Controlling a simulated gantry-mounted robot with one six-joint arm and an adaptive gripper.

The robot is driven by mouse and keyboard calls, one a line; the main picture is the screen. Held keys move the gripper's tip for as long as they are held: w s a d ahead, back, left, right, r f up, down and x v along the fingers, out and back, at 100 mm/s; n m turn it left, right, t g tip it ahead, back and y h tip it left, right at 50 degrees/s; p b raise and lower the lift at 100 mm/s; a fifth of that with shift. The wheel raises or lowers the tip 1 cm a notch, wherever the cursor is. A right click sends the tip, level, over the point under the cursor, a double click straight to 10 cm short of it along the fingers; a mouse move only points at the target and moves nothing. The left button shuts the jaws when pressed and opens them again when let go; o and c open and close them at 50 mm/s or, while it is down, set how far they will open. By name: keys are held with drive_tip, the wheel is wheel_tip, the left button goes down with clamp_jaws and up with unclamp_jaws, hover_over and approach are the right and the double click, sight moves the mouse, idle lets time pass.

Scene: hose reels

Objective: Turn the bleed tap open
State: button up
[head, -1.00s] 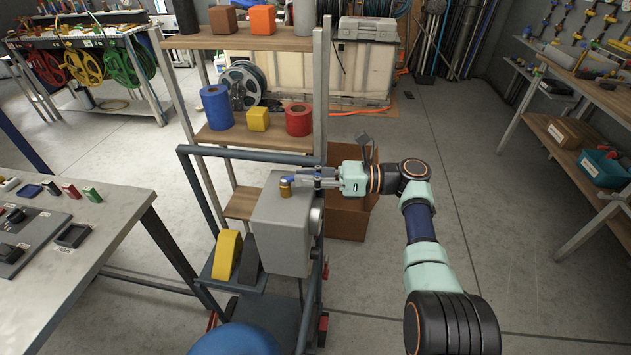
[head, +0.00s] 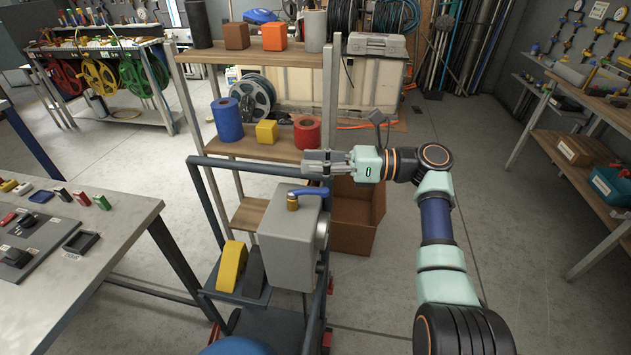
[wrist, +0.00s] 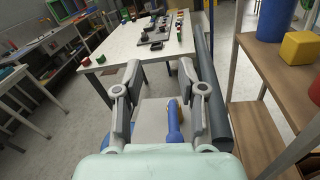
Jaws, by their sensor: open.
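The bleed tap has a blue lever (head: 310,191) on a brass body (head: 292,203). It stands on top of a grey box (head: 286,235) on the cart. The lever points right in the head view, across the box top. It also shows in the wrist view as a blue handle (wrist: 174,122) below and between the fingers, partly hidden at the near end by my gripper's body. My gripper (head: 308,163) is open and empty, above and apart from the lever. Its two spread fingers show in the wrist view (wrist: 158,75).
A dark cart rail (head: 250,167) runs behind the box, close to my gripper. A wooden shelf (head: 270,146) with a blue roll (head: 227,119), yellow block (head: 267,131) and red roll (head: 307,130) stands behind. A workbench (head: 125,215) is on the left.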

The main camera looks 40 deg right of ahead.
wheel_tip(320, 180, up, 2)
drive_tip(key=shift+r, duration=0.1)
